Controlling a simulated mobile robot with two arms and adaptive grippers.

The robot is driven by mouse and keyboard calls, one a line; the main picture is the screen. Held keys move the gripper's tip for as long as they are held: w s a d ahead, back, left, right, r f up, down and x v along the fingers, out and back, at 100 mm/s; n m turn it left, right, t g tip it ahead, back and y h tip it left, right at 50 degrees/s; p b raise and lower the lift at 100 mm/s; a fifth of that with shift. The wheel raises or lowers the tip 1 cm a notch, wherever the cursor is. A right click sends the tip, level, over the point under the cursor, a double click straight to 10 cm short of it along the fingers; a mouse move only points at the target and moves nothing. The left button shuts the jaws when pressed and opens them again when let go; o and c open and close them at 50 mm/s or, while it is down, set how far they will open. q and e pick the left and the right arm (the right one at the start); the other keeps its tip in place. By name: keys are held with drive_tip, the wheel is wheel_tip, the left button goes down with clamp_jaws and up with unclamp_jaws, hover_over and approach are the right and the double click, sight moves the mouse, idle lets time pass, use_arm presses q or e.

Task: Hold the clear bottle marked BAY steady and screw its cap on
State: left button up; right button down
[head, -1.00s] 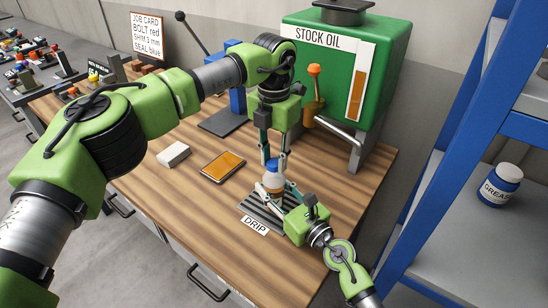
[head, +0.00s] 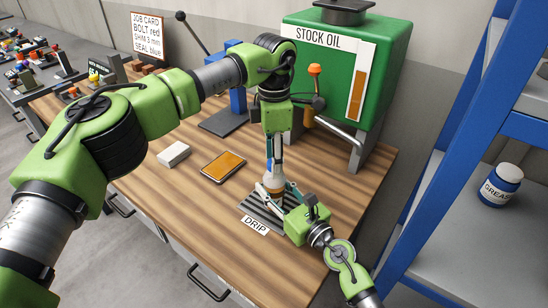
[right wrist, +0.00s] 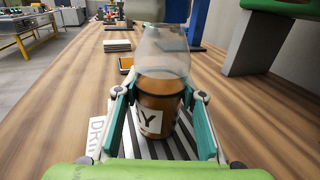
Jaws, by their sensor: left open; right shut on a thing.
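The clear bottle (right wrist: 165,75) stands upright on the striped drip tray (head: 250,208), amber liquid in its lower part.
The green stock oil tank (head: 325,75) with its orange-knobbed lever stands behind the bottle. An amber-topped flat tray (head: 223,167) and a white block (head: 173,154) lie to the left. A blue shelf with a grease jar (head: 501,186) is at right. The front tabletop is clear.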

use_arm(q)
wheel_tip(320, 180, up, 12)
idle(0.5)
use_arm(e)
drive_tip(key=c, duration=1.3)
unclamp_jaws()
drive_tip(key=shift+o, duration=0.2)
drive_tip(key=shift+s, duration=0.1)
drive_tip(key=v, duration=1.1)
drive_tip(key=shift+s+d, duration=0.3)
drive_tip(key=shift+r, duration=0.1)
